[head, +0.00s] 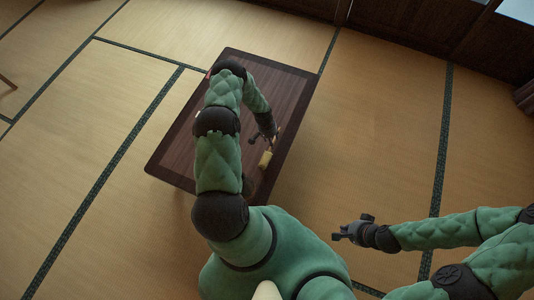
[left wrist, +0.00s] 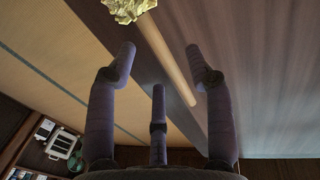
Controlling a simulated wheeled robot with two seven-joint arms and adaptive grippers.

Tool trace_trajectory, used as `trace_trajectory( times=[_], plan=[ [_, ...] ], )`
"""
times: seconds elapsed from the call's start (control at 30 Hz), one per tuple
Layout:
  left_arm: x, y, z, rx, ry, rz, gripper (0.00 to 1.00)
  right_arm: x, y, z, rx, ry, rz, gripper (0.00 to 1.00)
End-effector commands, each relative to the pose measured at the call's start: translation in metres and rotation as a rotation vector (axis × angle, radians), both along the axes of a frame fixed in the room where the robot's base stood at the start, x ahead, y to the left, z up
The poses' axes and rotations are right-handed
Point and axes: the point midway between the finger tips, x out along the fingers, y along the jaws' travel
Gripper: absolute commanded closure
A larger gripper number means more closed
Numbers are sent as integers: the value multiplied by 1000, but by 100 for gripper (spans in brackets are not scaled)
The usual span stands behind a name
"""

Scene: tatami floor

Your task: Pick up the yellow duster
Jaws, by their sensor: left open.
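The yellow duster (head: 265,160) lies on the dark wooden table near its right edge, with its yellow head toward me and its thin handle pointing away. In the left wrist view its crumpled yellow head (left wrist: 128,9) is cut off at the top, and its pale wooden handle (left wrist: 167,62) runs down between my fingers. My left gripper (head: 264,136) is just beyond the yellow head, beside the handle. In its wrist view the left gripper (left wrist: 160,72) is open and its fingers are spread around the handle's line. My right gripper (head: 345,232) is empty, off the table; its finger opening is unclear.
The low table (head: 168,165) stands on tatami, partly hidden by my left arm. A small red thing (head: 209,72) shows at its far left edge. Dark wooden panels (head: 420,30) line the back. The floor right of the table is clear.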

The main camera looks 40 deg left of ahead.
Motion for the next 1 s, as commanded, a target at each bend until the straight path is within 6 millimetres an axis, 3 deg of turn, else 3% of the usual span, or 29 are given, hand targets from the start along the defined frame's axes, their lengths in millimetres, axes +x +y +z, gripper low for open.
trace_trajectory(
  times=[0.03, 0.2, 0.47, 0.67, 1.0],
  plan=[
    [0, -4, -12, -1, 0, -2, 48, 0, 0, -9, 0, 0, 0, 100],
    [1, -8, -32, 0, 0, 0, 48, 0, 0, -19, 0, 0, 0, 100],
    [2, -9, -33, 1, -1, 0, 48, 0, 0, -18, 0, 0, 0, 100],
    [2, -9, -33, 1, 0, 0, 100, 0, 0, -18, 0, 0, 0, 100],
    [1, -9, -32, 1, 0, 0, 100, 0, 0, -18, 0, 0, 0, 100]
  ],
)
